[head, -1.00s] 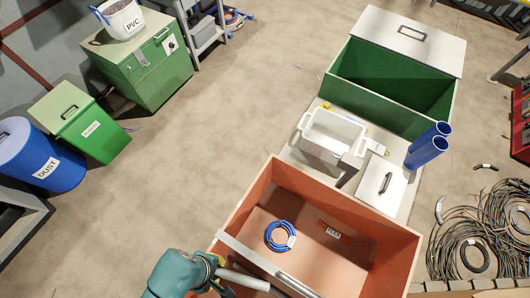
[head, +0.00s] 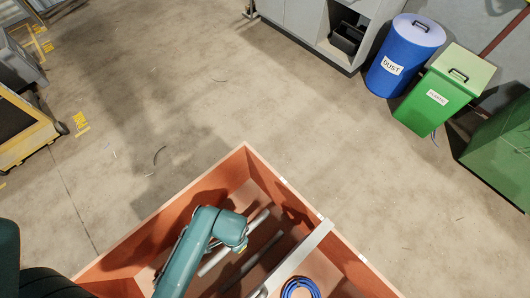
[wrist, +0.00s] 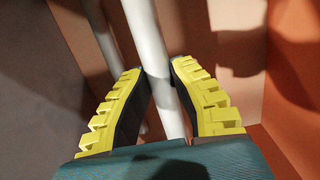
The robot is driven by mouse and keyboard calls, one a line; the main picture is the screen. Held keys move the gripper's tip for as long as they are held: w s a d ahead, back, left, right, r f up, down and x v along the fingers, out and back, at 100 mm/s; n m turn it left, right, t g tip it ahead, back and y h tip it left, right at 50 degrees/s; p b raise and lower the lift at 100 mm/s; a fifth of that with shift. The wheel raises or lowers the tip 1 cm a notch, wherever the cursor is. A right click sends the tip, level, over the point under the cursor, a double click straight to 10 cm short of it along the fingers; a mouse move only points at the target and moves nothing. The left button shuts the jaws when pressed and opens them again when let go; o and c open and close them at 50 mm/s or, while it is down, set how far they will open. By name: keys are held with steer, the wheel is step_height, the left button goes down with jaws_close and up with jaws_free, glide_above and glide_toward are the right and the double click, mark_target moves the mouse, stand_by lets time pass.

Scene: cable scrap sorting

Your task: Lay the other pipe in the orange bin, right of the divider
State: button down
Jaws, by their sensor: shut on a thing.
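My gripper (wrist: 157,74) is shut on a pale grey pipe (wrist: 150,40), with a yellow finger on each side of it. In the head view this held pipe (head: 216,263) is in the orange bin (head: 116,262), left of the pale divider (head: 300,254). My fingers are mostly hidden there under my wrist. I cannot tell whether the held pipe touches the floor. A second grey pipe (head: 258,258) lies between it and the divider, on the same side, roughly parallel. A pipe also shows behind my left finger in the wrist view (wrist: 103,40).
A blue cable coil (head: 300,288) lies right of the divider, partly cut off by the frame. The bin walls stand close around my gripper. A blue dust drum (head: 402,60) and a green bin (head: 440,95) stand far off, beyond open floor.

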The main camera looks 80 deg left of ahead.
steer(key=shift+r, duration=0.1)
step_height(320, 180, down, 10)
steer(key=b, duration=0.5)
steer(key=shift+b, duration=0.35)
steer(key=c, duration=1)
jaws_free()
steer(key=shift+c, duration=0.2)
steer(key=r+p, duration=0.2)
steer(key=r, duration=0.2)
steer(key=r+p, duration=0.2)
steer(key=r, duration=0.2)
steer(key=w+a+r+p, duration=0.1)
steer(key=r+p, duration=0.1)
steer(key=r, duration=0.2)
steer(key=shift+w, duration=0.1)
